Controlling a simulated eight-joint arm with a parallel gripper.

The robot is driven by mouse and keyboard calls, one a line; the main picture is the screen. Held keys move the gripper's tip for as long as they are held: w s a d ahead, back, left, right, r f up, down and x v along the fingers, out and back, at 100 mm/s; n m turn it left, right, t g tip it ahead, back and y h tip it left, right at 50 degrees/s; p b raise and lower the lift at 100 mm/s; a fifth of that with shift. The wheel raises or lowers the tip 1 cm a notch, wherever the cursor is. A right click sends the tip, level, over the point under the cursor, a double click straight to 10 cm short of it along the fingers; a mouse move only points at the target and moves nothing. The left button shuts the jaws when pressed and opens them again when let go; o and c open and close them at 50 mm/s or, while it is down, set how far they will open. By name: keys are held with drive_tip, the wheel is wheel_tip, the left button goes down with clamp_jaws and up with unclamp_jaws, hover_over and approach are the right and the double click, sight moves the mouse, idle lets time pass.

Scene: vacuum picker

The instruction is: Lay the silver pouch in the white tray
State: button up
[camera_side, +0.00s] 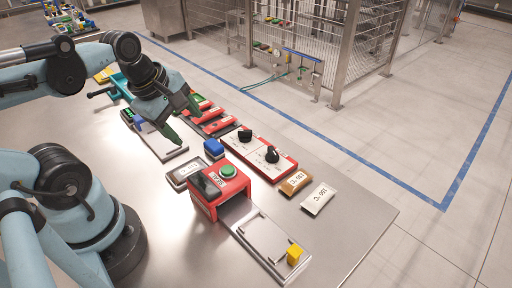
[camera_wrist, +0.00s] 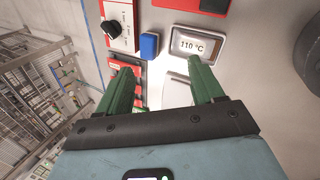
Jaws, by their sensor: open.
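A silver-white pouch (camera_side: 319,198) with dark print lies flat at the right end of the row on the steel table. A brown pouch (camera_side: 295,182) lies just left of it. My gripper (camera_side: 182,120) is open and empty, well to the left of both pouches, above a pale flat plate (camera_side: 168,151). In the wrist view my green fingers (camera_wrist: 160,68) are spread, with nothing between them. No pouch shows in that view. A pale tray-like bed (camera_side: 249,238) with raised rails extends from the red machine; I cannot tell whether it is the white tray.
The red machine (camera_side: 219,187) with a green button stands mid-table. A yellow block (camera_side: 294,255) sits at the bed's end. A red-and-white panel (camera_side: 258,155) with black knobs, a blue block (camera_side: 214,148) and a 110 °C display (camera_wrist: 198,45) lie nearby.

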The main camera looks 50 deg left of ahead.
drive_tip(key=w+d+m+t, duration=0.1)
drive_tip(key=w+d+m, duration=0.1)
drive_tip(key=m, duration=0.8)
drive_tip(key=w+d+m+t, duration=0.1)
drive_tip(key=w+d+m, duration=0.1)
drive_tip(key=m, duration=0.9)
drive_tip(key=shift+w+d+r+t, duration=0.2)
drive_tip(key=shift+w+d+t, duration=0.15)
drive_tip(key=shift+w, duration=0.3)
